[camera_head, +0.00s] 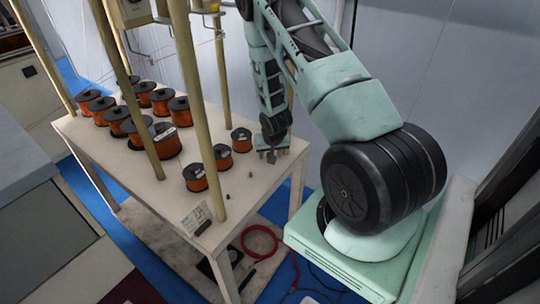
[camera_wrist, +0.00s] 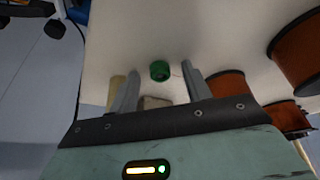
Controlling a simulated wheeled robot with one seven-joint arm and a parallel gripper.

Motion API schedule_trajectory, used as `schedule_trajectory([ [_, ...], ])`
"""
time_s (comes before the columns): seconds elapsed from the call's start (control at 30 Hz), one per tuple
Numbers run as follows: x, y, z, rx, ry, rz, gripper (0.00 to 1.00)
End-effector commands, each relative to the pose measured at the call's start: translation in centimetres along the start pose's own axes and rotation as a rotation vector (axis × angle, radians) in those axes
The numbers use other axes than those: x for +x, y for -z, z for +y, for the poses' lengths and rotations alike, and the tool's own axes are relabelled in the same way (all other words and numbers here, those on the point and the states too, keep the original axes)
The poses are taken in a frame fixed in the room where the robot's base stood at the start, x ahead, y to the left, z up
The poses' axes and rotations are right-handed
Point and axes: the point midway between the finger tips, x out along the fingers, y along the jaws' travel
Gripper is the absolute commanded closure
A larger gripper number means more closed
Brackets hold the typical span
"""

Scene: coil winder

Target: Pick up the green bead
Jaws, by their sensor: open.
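The green bead (camera_wrist: 160,71) is a small dark green round piece on the pale table top in the wrist view. It lies between the lines of my two fingers, near their tips. My gripper (camera_wrist: 158,82) is open, with a grey finger on each side and nothing held. In the head view my gripper (camera_head: 271,155) is low over the right end of the table, beside the copper spools. I cannot make out the bead in the head view.
Copper wire spools with black flanges stand on the table (camera_head: 262,190); the nearest to my gripper is a small spool (camera_head: 241,140). In the wrist view, spools (camera_wrist: 302,50) stand to the right. Wooden posts (camera_head: 198,110) rise from the table. Bare table lies ahead of my fingers.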

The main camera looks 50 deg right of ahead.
Motion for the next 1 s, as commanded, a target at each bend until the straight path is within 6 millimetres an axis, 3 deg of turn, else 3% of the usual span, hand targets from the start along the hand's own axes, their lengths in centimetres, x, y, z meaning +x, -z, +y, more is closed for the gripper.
schedule_trajectory([
  [0.07,0.0,0.0,0.0,0.0,0.0,0.0,0.54],
  [0.2,0.0,0.0,0.0,0.0,0.0,0.0,0.93],
  [0.23,0.0,0.0,0.0,0.0,0.0,0.0,0.99],
  [0.67,-0.2,0.1,0.0,0.001,0.0,0.001,0.99],
  [1.0,-2.5,1.1,0.0,0.002,0.0,0.003,0.99],
])
